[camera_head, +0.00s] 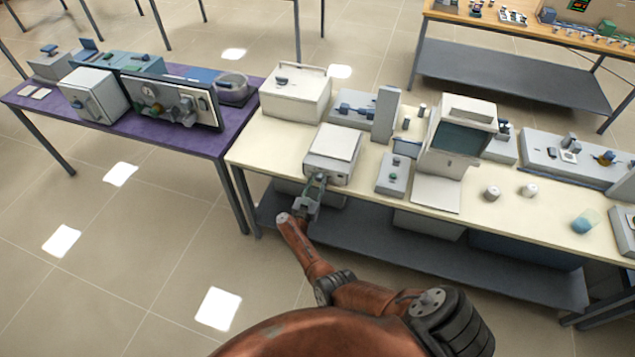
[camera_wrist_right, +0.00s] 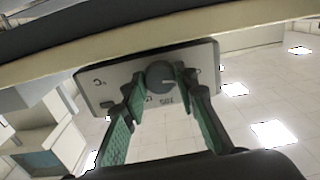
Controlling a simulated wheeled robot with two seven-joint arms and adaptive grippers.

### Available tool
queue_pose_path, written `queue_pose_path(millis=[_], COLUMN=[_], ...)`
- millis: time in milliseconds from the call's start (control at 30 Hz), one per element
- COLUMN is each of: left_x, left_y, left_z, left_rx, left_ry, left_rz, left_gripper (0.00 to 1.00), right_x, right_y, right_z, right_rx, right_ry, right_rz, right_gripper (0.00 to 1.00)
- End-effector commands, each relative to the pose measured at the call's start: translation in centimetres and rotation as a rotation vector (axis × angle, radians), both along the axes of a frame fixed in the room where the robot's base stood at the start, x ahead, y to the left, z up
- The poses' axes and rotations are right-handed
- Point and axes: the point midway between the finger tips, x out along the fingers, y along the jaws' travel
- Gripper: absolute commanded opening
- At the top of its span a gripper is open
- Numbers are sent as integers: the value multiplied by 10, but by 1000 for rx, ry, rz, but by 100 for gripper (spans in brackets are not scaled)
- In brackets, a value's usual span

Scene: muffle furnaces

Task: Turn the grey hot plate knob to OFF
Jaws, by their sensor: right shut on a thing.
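The hot plate (camera_head: 333,147) is a grey box with a white top plate, standing at the front edge of the cream bench. Its front panel (camera_wrist_right: 110,84) fills the middle of the right wrist view and looks upside down there. The round grey knob (camera_wrist_right: 160,74) on this panel has small dark marks around it, too small to read. My right gripper (camera_head: 316,183) is at the front face of the hot plate. Its green-padded fingers (camera_wrist_right: 159,82) stand on both sides of the knob, shut on it. In the head view the gripper hides the knob. My left gripper is not in view.
A grey box with knobs (camera_head: 392,174) stands just right of the hot plate, and a white lidded box (camera_head: 296,92) behind it. Several instruments fill the bench further right. The purple table (camera_head: 190,140) stands to the left, with open floor in front.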

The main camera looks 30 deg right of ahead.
Motion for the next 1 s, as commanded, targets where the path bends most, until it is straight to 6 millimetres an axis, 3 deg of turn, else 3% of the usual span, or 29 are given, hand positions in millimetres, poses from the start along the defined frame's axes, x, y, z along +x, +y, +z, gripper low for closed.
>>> queue_pose_path(millis=[67, 100, 167, 567, 1000], left_x=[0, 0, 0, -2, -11], left_y=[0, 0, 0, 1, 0], left_z=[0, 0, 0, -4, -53], left_rx=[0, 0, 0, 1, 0], left_ry=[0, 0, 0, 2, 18], left_rz=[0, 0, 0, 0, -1], left_gripper=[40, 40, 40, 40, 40], right_x=[0, 0, 0, -1, -1], right_y=[1, 1, 1, 0, 0], right_z=[-1, -1, -1, -2, -8], right_rx=[1, 1, 1, 24, 314], right_ry=[2, 2, 2, -28, -369], right_rz=[2, 2, 2, 0, 2], right_gripper=[2, 29, 34, 34, 34])
